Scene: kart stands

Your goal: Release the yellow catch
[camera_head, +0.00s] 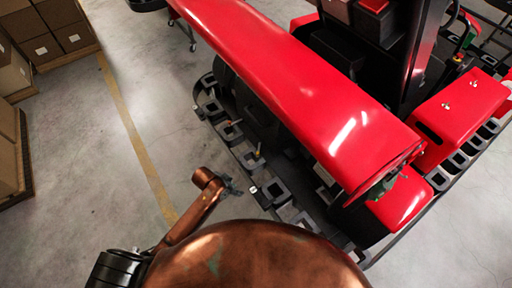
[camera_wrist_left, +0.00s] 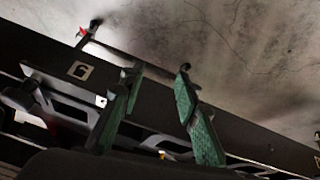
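A small yellow catch (camera_head: 258,152) stands up from the dark rail of the kart stand, beside the red kart body. A small yellow spot, which may be the same catch, shows low in the left wrist view (camera_wrist_left: 162,155). My left gripper (camera_head: 231,186) is beside the stand's near side, close to a white label (camera_head: 253,189) and apart from the yellow catch. My right gripper is not in view.
The red kart (camera_head: 300,85) rests over the dark stand (camera_head: 215,110) with its row of square pads. An orange-tipped piece (camera_head: 233,123) stands farther along the rail. Cardboard boxes (camera_head: 60,35) are at the far left. The concrete floor (camera_head: 90,170) left of the stand is clear.

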